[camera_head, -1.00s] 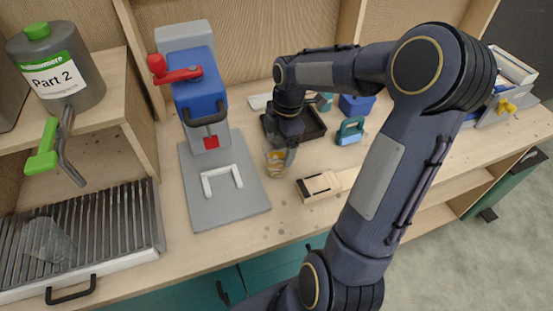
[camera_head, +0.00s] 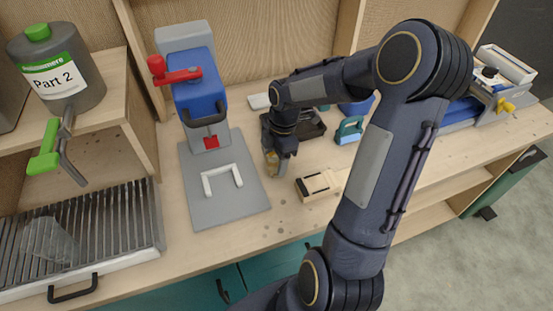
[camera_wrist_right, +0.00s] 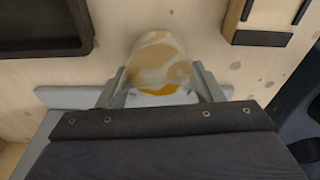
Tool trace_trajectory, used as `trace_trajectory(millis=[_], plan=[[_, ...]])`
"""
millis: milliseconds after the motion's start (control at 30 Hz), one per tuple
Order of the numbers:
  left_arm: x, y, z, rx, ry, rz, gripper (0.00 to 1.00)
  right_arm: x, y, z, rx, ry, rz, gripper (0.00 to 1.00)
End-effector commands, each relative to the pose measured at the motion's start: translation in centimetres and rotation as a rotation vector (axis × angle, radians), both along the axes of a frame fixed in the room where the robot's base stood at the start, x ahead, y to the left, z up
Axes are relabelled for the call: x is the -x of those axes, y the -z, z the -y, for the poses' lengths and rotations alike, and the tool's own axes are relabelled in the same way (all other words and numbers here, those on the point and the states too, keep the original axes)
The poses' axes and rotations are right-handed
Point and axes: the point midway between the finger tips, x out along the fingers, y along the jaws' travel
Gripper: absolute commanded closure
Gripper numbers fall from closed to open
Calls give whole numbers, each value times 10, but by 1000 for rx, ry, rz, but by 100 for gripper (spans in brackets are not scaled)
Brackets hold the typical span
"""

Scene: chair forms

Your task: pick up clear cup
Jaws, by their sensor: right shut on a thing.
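A clear cup (camera_wrist_right: 158,58) with something orange-yellow at its inside or base sits between the fingers of my right gripper (camera_wrist_right: 158,80) in the wrist view. In the head view the gripper (camera_head: 275,160) is around the same cup (camera_head: 271,168), which is mostly hidden by the fingers. The gripper is shut on it. The cup appears at table level, right of the grey press base; I cannot tell if it touches the table. My left gripper is not in view.
A blue press (camera_head: 200,95) with a red lever stands left of my gripper on a grey base (camera_head: 225,200). A dark tray (camera_head: 312,128) lies behind, with a teal handled tool (camera_head: 349,130) and a wooden block (camera_head: 316,186) to the right. A "Part 2" container (camera_head: 60,75) is upper left.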

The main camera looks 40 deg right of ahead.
Motion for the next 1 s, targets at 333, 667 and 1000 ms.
trace_trajectory(millis=[333, 667, 1000], plan=[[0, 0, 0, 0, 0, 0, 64, -1, -7, 0, 2, 0, 3, 53], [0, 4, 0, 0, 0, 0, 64, 19, -54, 1, 5, 4, 7, 53], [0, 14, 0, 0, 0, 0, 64, 83, -105, 3, 3, 3, 5, 53]])
